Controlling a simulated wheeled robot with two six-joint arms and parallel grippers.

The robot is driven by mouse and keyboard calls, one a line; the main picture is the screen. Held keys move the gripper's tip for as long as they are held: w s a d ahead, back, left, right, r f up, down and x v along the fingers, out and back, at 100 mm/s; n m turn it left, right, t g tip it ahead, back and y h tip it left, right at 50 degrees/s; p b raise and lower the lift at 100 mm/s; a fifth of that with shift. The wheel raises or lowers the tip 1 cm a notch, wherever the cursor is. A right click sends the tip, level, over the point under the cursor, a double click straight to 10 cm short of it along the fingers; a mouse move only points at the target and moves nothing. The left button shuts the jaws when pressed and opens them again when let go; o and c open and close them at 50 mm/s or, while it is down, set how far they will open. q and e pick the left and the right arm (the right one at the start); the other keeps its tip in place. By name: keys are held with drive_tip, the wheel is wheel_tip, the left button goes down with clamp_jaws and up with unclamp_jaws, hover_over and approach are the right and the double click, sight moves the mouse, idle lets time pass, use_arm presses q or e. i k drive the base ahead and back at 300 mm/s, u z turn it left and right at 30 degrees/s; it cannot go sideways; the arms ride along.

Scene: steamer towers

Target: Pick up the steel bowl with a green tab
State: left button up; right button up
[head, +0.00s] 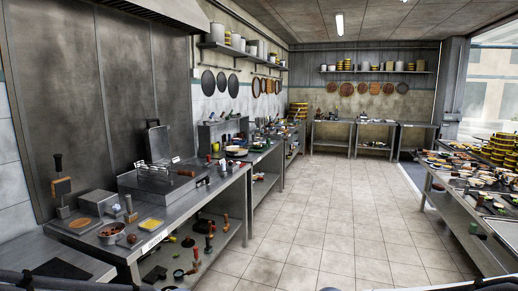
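I cannot make out a steel bowl with a green tab for certain. A metal bowl (112,233) with reddish-brown contents stands on the near left steel counter; I see no green tab on it. A small green item (187,242) lies on the shelf under that counter, too small to identify. More small dishes on the far left counter and the right table are too small to tell apart. Neither gripper shows in the head view. Dark parts at the bottom left and right edges are probably my arms.
The near left counter (190,207) also holds a fryer (155,185) and a yellow tray (151,224). A crowded table (455,205) with stacked steamers (503,148) stands at the right. The tiled floor (330,215) between them is clear.

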sight(260, 146)
drive_tip(key=z, duration=0.3)
drive_tip(key=i, duration=1.7)
drive_tip(key=z, duration=0.45)
drive_tip(key=i, duration=3.9)
drive_tip(key=u, duration=0.85)
drive_tip(key=i, duration=1.9)
drive_tip(key=u, duration=0.85)
drive_tip(key=i, duration=0.6)
drive_tip(key=u, duration=0.15)
